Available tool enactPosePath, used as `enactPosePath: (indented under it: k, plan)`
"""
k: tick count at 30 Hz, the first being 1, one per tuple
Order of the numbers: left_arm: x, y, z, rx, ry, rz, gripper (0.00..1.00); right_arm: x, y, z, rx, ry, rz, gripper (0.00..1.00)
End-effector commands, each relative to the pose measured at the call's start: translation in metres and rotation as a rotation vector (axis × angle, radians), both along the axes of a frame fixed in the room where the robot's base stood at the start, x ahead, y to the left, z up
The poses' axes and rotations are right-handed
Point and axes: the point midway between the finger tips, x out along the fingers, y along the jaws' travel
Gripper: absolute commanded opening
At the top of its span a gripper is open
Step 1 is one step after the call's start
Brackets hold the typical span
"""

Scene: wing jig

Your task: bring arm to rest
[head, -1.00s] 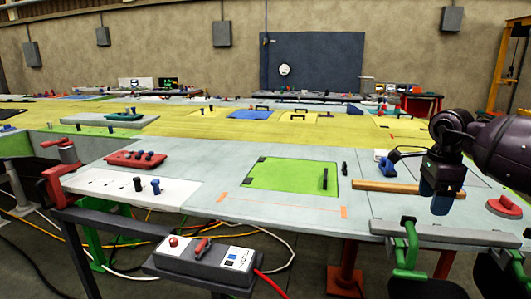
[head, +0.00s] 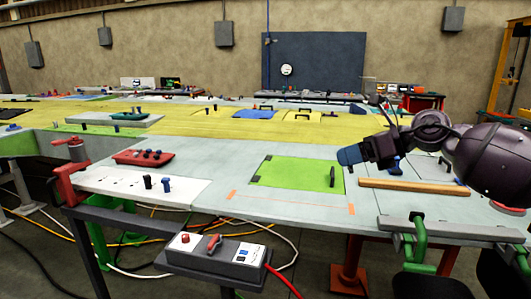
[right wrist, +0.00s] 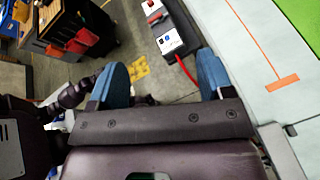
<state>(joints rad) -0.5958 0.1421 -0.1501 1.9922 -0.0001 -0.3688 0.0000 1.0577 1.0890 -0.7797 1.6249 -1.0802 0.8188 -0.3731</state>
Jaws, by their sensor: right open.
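My right arm comes in from the right in the head view. Its gripper (head: 350,156) hangs in the air over the right part of the wing jig table (head: 200,215), pointing left, near the green panel (head: 290,172). In the right wrist view the two blue fingers (right wrist: 161,80) stand wide apart with nothing between them. Below them lie the floor and the table edge. My left gripper is not in view.
A wooden bar (head: 415,185) lies on the table beneath my right arm. Green clamps (head: 419,240) grip the front right edge. A grey control box (head: 213,255) with a red switch stands before the table. A red tray (head: 143,158) sits at left.

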Motion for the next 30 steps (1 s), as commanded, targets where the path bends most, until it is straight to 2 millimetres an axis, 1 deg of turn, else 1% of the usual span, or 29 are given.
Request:
enactPosePath:
  k: [1, 3, 5, 6, 8, 9, 11, 14, 17, 23, 24, 26, 27, 29, 30]
  plan:
    - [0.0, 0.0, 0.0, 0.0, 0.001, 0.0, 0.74, -0.003, 0.017, 0.0, 0.129, 0.041, -0.016, 0.74]
    - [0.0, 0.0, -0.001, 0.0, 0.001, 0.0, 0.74, -0.006, 0.035, 0.003, 0.316, 0.113, -0.052, 0.74]
    - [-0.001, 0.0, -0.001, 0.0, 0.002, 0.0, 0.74, -0.008, 0.046, 0.002, 0.476, 0.19, -0.089, 0.74]
    - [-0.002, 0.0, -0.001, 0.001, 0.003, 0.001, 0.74, -0.009, 0.051, -0.001, 0.584, 0.249, -0.119, 0.74]
    - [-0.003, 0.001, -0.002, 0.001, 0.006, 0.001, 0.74, -0.01, 0.055, -0.006, 0.738, 0.343, -0.168, 0.74]
    - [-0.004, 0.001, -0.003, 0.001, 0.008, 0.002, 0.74, -0.011, 0.055, -0.012, 0.834, 0.406, -0.203, 0.74]
    - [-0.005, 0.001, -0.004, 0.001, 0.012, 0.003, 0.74, -0.011, 0.053, -0.022, 0.966, 0.502, -0.257, 0.74]
    - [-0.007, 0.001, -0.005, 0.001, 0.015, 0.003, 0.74, -0.012, 0.045, -0.046, 1.165, 0.66, -0.356, 0.74]
    - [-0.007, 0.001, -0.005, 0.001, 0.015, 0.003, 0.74, -0.015, 0.034, -0.075, 1.339, 0.814, -0.461, 0.74]
    - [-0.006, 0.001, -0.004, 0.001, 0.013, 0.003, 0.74, -0.032, 0.007, -0.147, 1.632, 1.096, -0.684, 0.74]
    - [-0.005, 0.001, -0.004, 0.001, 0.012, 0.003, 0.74, -0.038, 0.002, -0.163, 1.682, 1.148, -0.728, 0.74]
    - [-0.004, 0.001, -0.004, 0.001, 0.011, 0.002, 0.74, -0.047, -0.006, -0.186, 1.756, 1.222, -0.796, 0.74]
    - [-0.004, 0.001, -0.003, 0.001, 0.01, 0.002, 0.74, -0.054, -0.011, -0.202, 1.801, 1.269, -0.839, 0.74]
    - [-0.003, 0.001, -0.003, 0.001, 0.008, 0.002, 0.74, -0.067, -0.018, -0.225, 1.865, 1.335, -0.905, 0.74]
    - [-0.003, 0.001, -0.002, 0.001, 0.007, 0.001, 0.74, -0.075, -0.023, -0.241, 1.907, 1.376, -0.948, 0.74]
